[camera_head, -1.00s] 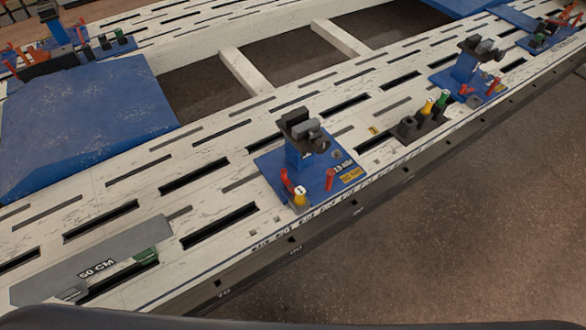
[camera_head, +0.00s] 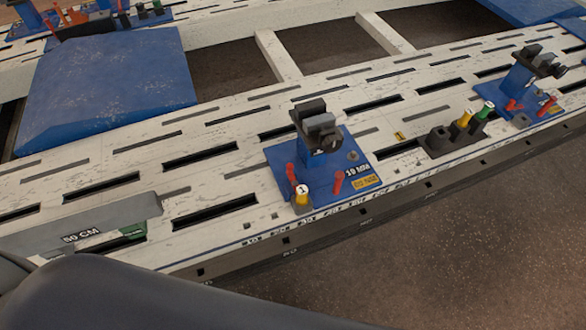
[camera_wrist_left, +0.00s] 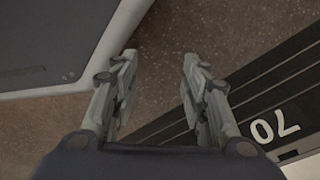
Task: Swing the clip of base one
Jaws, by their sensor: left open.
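A blue base (camera_head: 282,158) with a yellow-topped knob marked 1 (camera_head: 301,197) sits near the front edge of the bench in the head view. Its blue post carries a dark grey clip (camera_head: 318,126) at the top. Two red levers stand on the plate, a left one (camera_head: 290,173) and a right one (camera_head: 338,182). In the left wrist view my left gripper (camera_wrist_left: 157,68) is open and empty, above the brown floor by the bench edge marked 70. The base is not in that view. My right gripper is not in view.
A grey 50 CM bar (camera_head: 130,212) lies on the slotted white bench at left. A dark holder (camera_head: 437,142) with yellow and green knobs and a second blue base (camera_head: 516,96) stand to the right. A blue pad (camera_head: 105,85) lies behind.

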